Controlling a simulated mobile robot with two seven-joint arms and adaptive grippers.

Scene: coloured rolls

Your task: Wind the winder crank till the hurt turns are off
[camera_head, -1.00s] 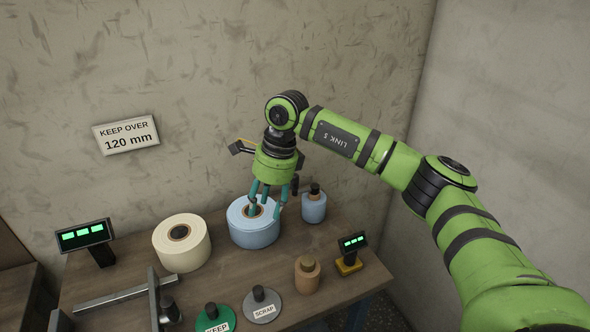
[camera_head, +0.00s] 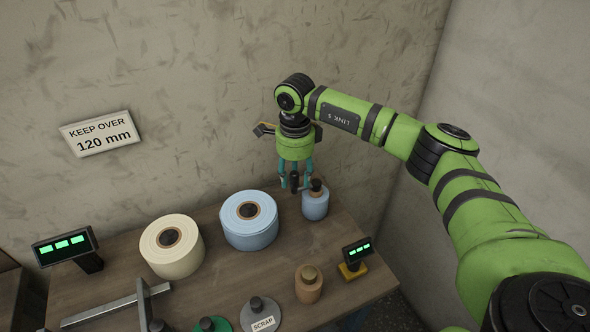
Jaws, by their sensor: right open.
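My right gripper (camera_head: 295,186) is open, pointing down behind the large blue roll and beside a small blue roll with a dark knob (camera_head: 315,205). A small dark upright piece (camera_head: 294,181) shows between its teal fingers; whether they touch it I cannot tell. The large blue roll (camera_head: 249,228) and a cream roll (camera_head: 172,252) lie on the table, cores up. A grey metal bar with an upright plate (camera_head: 143,302) stands at the lower left, cut by the frame. I cannot make out a winder crank or hurt turns. My left gripper is out of view.
A brown roll (camera_head: 308,285), a grey SCRAP disc (camera_head: 261,316) and a green disc (camera_head: 208,325) are at the table's front. Green-lit displays stand at left (camera_head: 65,246) and right (camera_head: 356,250). A "KEEP OVER 120 mm" sign (camera_head: 100,134) is on the wall.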

